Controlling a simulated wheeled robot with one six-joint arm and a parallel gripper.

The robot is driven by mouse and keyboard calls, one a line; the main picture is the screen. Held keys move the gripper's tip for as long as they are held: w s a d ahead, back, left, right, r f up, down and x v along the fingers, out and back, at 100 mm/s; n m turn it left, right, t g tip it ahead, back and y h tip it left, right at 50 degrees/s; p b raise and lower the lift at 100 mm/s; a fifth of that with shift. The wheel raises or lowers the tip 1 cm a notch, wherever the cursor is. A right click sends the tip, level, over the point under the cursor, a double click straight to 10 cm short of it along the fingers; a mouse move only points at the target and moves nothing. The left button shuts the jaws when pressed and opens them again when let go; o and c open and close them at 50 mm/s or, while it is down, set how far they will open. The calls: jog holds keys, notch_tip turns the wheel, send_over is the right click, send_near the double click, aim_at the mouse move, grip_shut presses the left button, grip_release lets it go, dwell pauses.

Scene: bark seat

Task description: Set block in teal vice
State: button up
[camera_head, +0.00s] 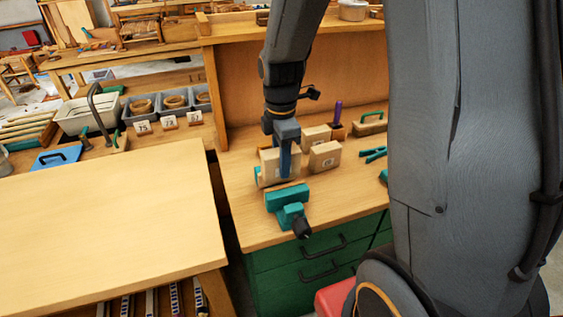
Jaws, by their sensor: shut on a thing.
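My gripper (286,168) points down over the workbench and is shut on a pale wooden block (270,160). One blue-grey finger covers part of the block's near face. The teal vice (287,196) is on the bench just in front of the block, with its dark handle (302,228) toward the bench's front edge. A small teal part shows at the block's lower left. The block is close behind the vice's front jaw; I cannot tell whether it is between the jaws or above them.
Two more pale blocks (325,157) (316,136) stand close to the right. A purple-handled tool (338,112), a teal clamp-like tool (373,154) and a wooden float with a green handle (369,124) lie farther right. A bare table (110,225) fills the left.

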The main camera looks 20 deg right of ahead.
jog(key=shift+f, duration=0.45)
jog(key=shift+f, duration=0.4)
jog(key=shift+f, duration=0.2)
jog(key=o, duration=1.2)
